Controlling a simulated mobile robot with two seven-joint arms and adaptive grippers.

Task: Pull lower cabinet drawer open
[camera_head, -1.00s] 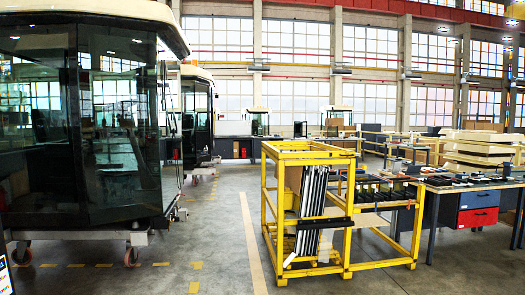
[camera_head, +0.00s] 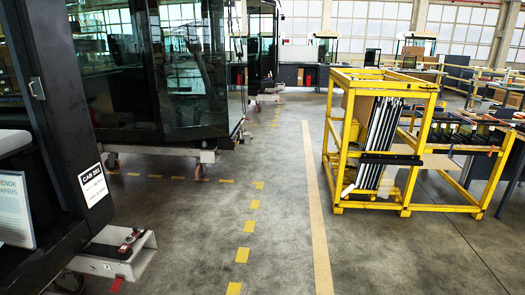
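No drawer front shows clearly in the head view now. The workbench (camera_head: 478,163) that carries a blue and a red drawer in the earlier frame is cut off at the right edge, and its drawers are out of view. Neither of my grippers is in view.
A yellow metal rack (camera_head: 338,140) with dark panels stands right of centre, before the workbench. A dark cab (camera_head: 175,80) on a wheeled trolley stands at upper left. A black panel labelled CAB (camera_head: 93,185) fills the near left. The floor (camera_head: 280,200) with yellow markings is clear between.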

